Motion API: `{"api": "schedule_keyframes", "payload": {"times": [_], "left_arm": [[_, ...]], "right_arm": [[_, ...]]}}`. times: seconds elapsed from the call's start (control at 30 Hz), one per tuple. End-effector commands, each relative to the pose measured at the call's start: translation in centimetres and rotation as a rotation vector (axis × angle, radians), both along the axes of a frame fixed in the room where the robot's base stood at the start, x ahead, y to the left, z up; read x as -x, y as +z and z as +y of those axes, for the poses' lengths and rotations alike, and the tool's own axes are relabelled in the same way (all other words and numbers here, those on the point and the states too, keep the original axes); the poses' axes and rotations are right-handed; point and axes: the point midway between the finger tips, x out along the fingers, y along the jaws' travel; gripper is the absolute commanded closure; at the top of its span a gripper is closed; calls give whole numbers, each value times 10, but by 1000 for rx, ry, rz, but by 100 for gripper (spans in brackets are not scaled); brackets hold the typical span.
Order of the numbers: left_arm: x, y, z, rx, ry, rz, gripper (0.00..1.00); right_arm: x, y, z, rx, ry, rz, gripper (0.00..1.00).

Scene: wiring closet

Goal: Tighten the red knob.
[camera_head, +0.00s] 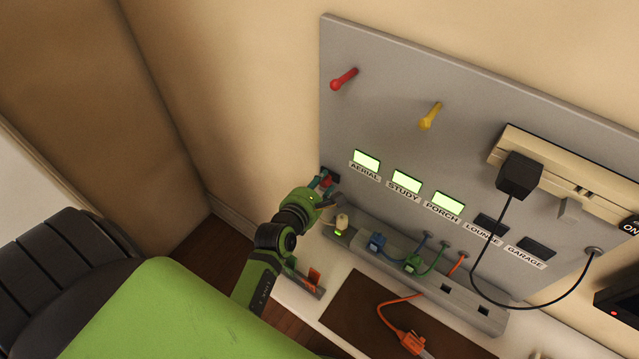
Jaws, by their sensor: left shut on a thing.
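A small red knob (328,181) is at the lower left edge of the grey wall panel (385,70), in the head view. My left gripper (324,184) is at that edge, shut on the red knob, its fingers hiding part of it. The knob's seat and how far it is turned cannot be made out. My right gripper is not in view.
A red peg (343,79) and a yellow peg (430,116) stick out higher up. Small labelled displays (407,182) and a socket strip (462,302) with plugs lie right of the gripper. A black plug (519,176) trails a cable. An orange connector (411,342) lies below.

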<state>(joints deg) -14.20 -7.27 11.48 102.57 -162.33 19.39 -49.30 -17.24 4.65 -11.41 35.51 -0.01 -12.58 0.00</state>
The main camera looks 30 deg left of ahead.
Motion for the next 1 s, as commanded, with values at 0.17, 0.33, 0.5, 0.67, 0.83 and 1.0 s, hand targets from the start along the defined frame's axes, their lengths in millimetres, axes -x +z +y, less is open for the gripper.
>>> {"api": "schedule_keyframes", "payload": {"times": [0.17,0.33,0.5,0.67,0.83,1.0], "left_arm": [[-5,9,-3,4,-2,-23,45],[-3,6,-2,3,-1,-15,45],[1,5,-2,4,-1,-9,45],[22,12,-4,4,1,-10,45],[48,23,-8,3,-1,-12,45],[63,30,-10,3,-2,-14,45]], "right_arm": [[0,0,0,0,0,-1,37],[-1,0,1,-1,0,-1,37],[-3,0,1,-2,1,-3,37],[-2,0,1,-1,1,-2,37],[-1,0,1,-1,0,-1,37],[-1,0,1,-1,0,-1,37]]}}
